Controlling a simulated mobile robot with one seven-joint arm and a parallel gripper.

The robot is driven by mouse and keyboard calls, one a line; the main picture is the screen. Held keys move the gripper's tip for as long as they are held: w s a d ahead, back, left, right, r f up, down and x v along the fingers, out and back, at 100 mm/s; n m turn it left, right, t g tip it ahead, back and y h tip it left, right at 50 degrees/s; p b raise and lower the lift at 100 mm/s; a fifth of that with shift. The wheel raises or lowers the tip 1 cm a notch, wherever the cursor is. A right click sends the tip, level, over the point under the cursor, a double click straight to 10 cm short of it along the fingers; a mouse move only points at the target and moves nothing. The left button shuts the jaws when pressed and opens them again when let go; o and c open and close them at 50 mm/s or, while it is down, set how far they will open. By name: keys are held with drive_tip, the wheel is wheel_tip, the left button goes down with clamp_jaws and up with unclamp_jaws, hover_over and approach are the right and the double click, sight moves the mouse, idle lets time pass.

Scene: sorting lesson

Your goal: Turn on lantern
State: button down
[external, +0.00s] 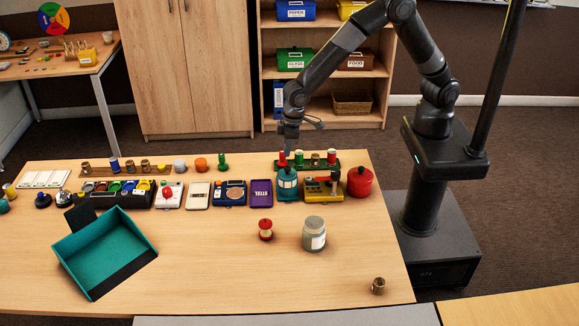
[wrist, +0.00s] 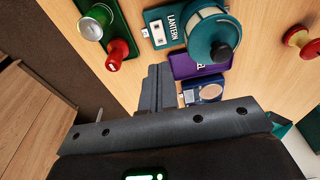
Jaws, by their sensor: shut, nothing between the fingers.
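The teal lantern (external: 287,186) stands near the far side of the table, right of the purple board. In the wrist view the lantern (wrist: 207,52) shows from above, with a dark knob on its top. Beside it is a teal plate (wrist: 160,25) lettered LANTERN, with a small white switch panel (wrist: 157,34) on it. My gripper (external: 290,150) hangs above the far side of the table, over the lantern area. In the wrist view my gripper (wrist: 160,68) has its fingers together and empty, pointing toward the plate; contact with it cannot be seen.
A green rack (external: 325,169) with red and green pieces stands just behind the lantern. A purple board (external: 261,193) is left of it; a red pot (external: 360,182) is to the right. A grey jar (external: 314,234) and a red spool (external: 265,230) stand in front. The front right table is mostly clear.

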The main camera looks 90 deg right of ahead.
drive_tip(key=f, duration=0.5)
drive_tip(key=w+f, duration=0.1)
drive_tip(key=f, duration=0.2)
drive_tip(key=shift+w+f, duration=0.1)
drive_tip(key=shift+f, duration=0.05)
drive_tip(key=shift+f+g, duration=0.25)
drive_tip(key=shift+g, duration=0.05)
drive_tip(key=shift+s+r, duration=0.1)
drive_tip(key=shift+s, duration=0.7)
drive_tip(key=shift+r, duration=0.1)
wheel_tip(320, 180, up, 14)
drive_tip(key=s, duration=0.2)
